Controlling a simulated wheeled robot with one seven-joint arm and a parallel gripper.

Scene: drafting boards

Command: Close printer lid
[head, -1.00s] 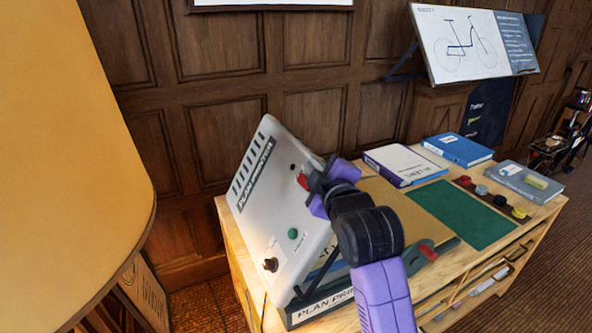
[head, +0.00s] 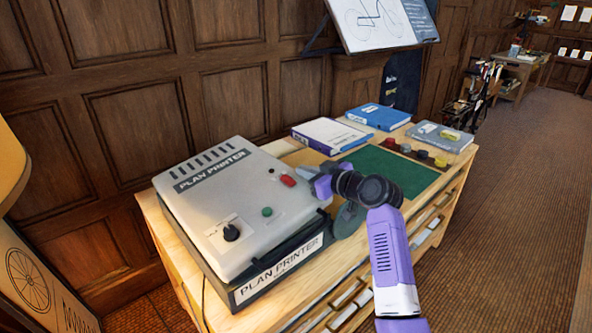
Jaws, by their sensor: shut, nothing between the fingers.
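The plan printer's pale grey lid (head: 245,215) lies down over its dark base (head: 290,268). I cannot make out a clear gap between them. The lid carries a black knob (head: 231,233), a green button (head: 267,212) and a red part (head: 288,180). My gripper (head: 318,187) is shut and empty, with its purple fingers at the lid's right edge, near the red part. I cannot tell whether they touch the lid. My wrist hides part of the printer's right side.
The printer stands on a wooden cabinet (head: 150,212) against a panelled wall. To its right are a green mat (head: 395,172), a white book (head: 330,135), a blue book (head: 378,117) and a grey book (head: 440,137). The floor at the right is clear.

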